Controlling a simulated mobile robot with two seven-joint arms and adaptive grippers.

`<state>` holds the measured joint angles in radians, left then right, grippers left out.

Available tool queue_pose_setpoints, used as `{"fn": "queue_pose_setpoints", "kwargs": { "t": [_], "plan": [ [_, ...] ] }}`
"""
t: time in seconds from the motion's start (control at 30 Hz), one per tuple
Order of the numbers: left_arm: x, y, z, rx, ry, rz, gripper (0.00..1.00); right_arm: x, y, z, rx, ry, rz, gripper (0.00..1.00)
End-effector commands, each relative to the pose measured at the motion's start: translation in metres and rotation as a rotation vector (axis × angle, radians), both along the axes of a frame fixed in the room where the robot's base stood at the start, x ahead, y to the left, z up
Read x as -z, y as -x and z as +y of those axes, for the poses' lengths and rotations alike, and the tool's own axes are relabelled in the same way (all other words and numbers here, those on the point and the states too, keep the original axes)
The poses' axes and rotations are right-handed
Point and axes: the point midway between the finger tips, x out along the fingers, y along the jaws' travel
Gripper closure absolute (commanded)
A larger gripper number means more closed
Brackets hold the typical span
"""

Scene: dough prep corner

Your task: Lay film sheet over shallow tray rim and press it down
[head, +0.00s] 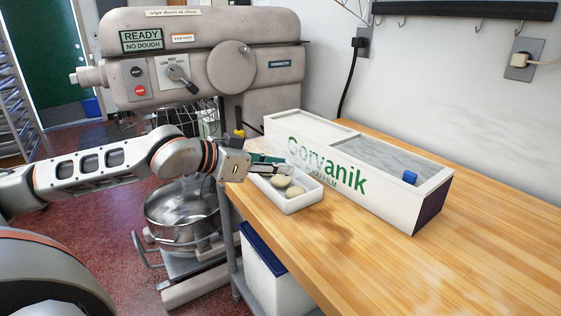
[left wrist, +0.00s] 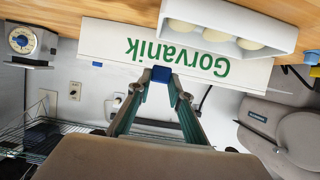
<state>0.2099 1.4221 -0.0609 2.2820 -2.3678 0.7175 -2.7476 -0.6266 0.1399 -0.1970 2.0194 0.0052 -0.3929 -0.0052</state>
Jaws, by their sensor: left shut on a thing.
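The shallow white tray (head: 298,204) stands on the wooden bench near its left edge, with pale dough balls (head: 294,190) inside; it also shows at the top of the left wrist view (left wrist: 268,45). My left gripper (head: 284,168) is over the tray's back left part. In the left wrist view its green fingers are shut on a small blue block (left wrist: 161,74). I cannot make out a clear film sheet hanging from it. The long white film box (head: 300,146) stands behind the tray, with a grey top panel (head: 385,158). My right gripper is not in view.
A blue piece (head: 410,177) sits on the film box's right end. A large mixer (head: 205,60) with a steel bowl (head: 182,215) stands left of the bench. A white bin (head: 268,275) is below. The bench (head: 470,250) is clear in front and right.

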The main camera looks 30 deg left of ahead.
Motion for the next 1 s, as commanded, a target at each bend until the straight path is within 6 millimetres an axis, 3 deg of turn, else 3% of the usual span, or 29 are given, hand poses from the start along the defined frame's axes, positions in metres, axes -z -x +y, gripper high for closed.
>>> {"fn": "queue_pose_setpoints", "kwargs": {
  "t": [0.5,1.0],
  "plan": [
    [0.040,0.000,0.000,0.000,0.000,-0.001,1.00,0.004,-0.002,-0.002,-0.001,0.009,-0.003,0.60],
    [0.045,0.000,0.000,0.000,-0.001,-0.004,1.00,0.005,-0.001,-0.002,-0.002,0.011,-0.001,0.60]
  ]
}}
